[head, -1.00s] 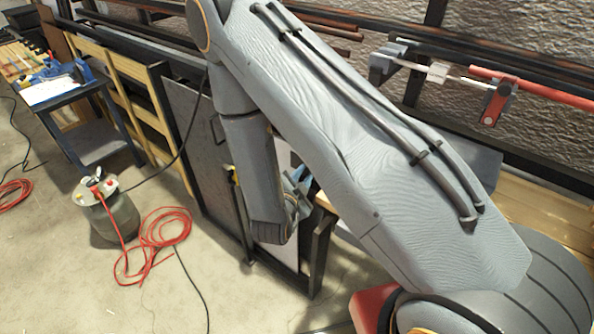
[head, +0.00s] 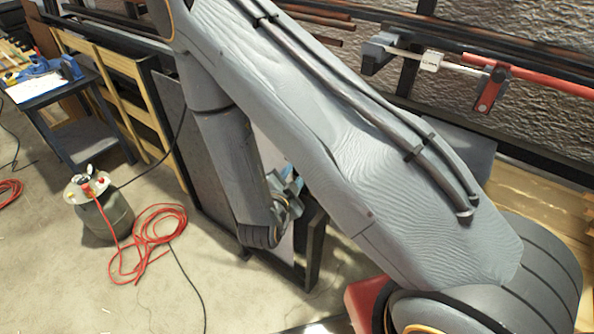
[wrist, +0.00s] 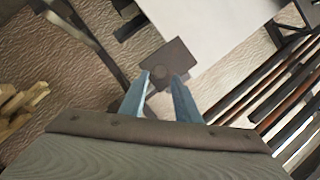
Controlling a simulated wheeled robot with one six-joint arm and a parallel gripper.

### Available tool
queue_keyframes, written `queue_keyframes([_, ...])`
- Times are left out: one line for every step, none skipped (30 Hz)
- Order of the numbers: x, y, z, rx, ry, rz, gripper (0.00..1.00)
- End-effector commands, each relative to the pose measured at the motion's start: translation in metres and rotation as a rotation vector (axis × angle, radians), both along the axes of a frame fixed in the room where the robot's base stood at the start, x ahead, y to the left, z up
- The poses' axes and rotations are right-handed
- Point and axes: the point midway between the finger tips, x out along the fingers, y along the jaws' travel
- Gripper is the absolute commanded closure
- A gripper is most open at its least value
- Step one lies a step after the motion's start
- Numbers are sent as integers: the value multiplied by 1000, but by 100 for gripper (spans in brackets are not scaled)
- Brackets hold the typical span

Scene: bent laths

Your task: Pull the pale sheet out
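The pale sheet (wrist: 215,32) fills the upper middle of the wrist view, its lower corner partly covered by a brown square plate (wrist: 178,56) with a round knob. In the head view, parts of the pale sheet (head: 284,248) show around my forearm in the dark rack; my arm hides much of it. My gripper (wrist: 161,78) has two blue-grey fingers standing apart, with the plate and knob appearing between and just beyond their tips. Whether they touch is unclear. In the head view my gripper (head: 291,182) is largely hidden behind my arm.
A dark rack frame (head: 314,245) stands beside my arm. Long bars (wrist: 262,85) lie at the right of the wrist view. A red clamp (head: 490,88) hangs by the wall.

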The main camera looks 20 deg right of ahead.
Motion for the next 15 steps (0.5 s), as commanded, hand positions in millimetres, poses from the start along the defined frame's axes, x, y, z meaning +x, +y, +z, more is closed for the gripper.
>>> queue_keyframes([-6, 6, 1, 0, 1, 5, 71])
queue_keyframes([-10, 8, 2, 0, 1, 5, 71])
queue_keyframes([-15, 11, 4, 1, 0, 5, 71])
queue_keyframes([-18, 13, 5, 1, -1, 4, 71])
queue_keyframes([-21, 15, 6, 1, 0, 3, 71])
queue_keyframes([-25, 17, 7, 0, 0, 4, 71])
queue_keyframes([-28, 18, 8, 0, 0, 4, 71])
queue_keyframes([-30, 19, 9, 0, 1, 2, 71])
queue_keyframes([-32, 21, 10, 0, 1, 2, 71])
queue_keyframes([-34, 21, 11, 0, 0, 3, 71])
queue_keyframes([-35, 22, 11, -1, 0, 2, 71])
queue_keyframes([-36, 22, 12, -1, 0, 2, 71])
queue_keyframes([-37, 22, 12, -1, 1, 0, 71])
queue_keyframes([-37, 22, 12, -1, 1, 0, 71])
queue_keyframes([-38, 22, 12, -1, 0, -1, 71])
